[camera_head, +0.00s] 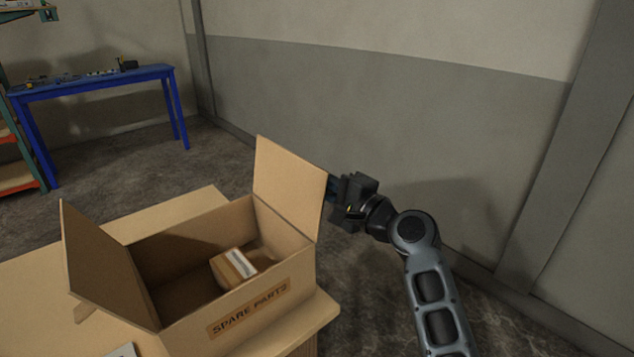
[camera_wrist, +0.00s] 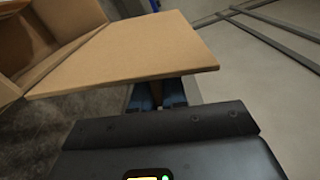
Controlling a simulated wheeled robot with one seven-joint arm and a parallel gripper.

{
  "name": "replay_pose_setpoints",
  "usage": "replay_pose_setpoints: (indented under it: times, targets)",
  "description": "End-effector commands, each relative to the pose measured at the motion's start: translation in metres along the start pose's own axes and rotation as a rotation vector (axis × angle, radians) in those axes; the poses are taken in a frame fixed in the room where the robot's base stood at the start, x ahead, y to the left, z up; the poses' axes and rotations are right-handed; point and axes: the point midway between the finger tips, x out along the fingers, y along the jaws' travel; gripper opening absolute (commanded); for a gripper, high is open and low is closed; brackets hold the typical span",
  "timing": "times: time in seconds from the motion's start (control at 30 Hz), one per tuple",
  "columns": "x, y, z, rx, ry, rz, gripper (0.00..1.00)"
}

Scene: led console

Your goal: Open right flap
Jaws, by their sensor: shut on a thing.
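The cardboard box (camera_head: 290,290) labelled "SPARE PARTS" stands on a wooden table. Its right flap (camera_head: 289,181) stands up from the right wall, roughly upright. Its left flap (camera_head: 98,262) is also raised, leaning outward to the left. My gripper (camera_head: 331,189) is at the right edge of the right flap, outside the box. In the wrist view the right flap (camera_wrist: 130,50) spans the picture in front of my gripper (camera_wrist: 157,93), and its near edge runs over the blue fingertips. The fingers are shut on the flap; the exact grip on its edge is partly hidden.
A small carton (camera_head: 232,268) with a white label lies inside the box. The wooden table (camera_head: 180,214) ends just right of the box. A blue bench (camera_head: 95,80) stands far left, and a grey wall (camera_head: 400,110) is behind my arm.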

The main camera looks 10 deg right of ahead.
Motion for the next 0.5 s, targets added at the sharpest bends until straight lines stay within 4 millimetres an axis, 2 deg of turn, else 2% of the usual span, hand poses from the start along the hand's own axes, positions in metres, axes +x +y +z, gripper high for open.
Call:
replay_pose_setpoints:
  times: [0.5]
  targets:
    - [0.0001,0.0035,-0.0090,0.089,0.000,0.000,0.00]
